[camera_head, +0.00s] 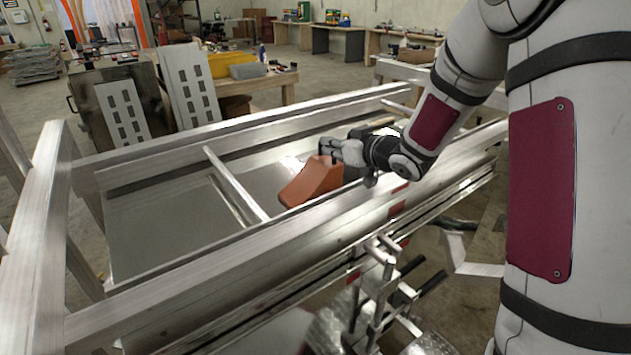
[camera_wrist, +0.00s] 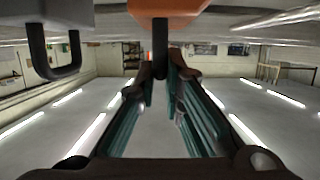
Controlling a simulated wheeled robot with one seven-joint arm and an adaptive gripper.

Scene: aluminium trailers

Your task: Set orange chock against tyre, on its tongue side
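The orange chock (camera_head: 312,181) is a wedge shape, over the metal trailer bed in the head view, beside the near side rail. I cannot tell whether it touches the bed. My gripper (camera_head: 338,158) is at the chock's upper right end. In the wrist view the chock's orange body (camera_wrist: 170,8) is at the top edge, with its black handle (camera_wrist: 160,42) reaching down between my fingertips (camera_wrist: 160,75). The fingers look closed in on both sides of that handle. No tyre can be made out, and I cannot tell which end is the tongue.
A grey block with a black handle (camera_wrist: 56,60) is beside the orange chock in the wrist view. The near side rail (camera_head: 200,272) and a crossbar (camera_head: 236,184) bound the trailer bed (camera_head: 165,225). Metal ramps (camera_head: 193,88) and workbenches (camera_head: 335,40) stand behind.

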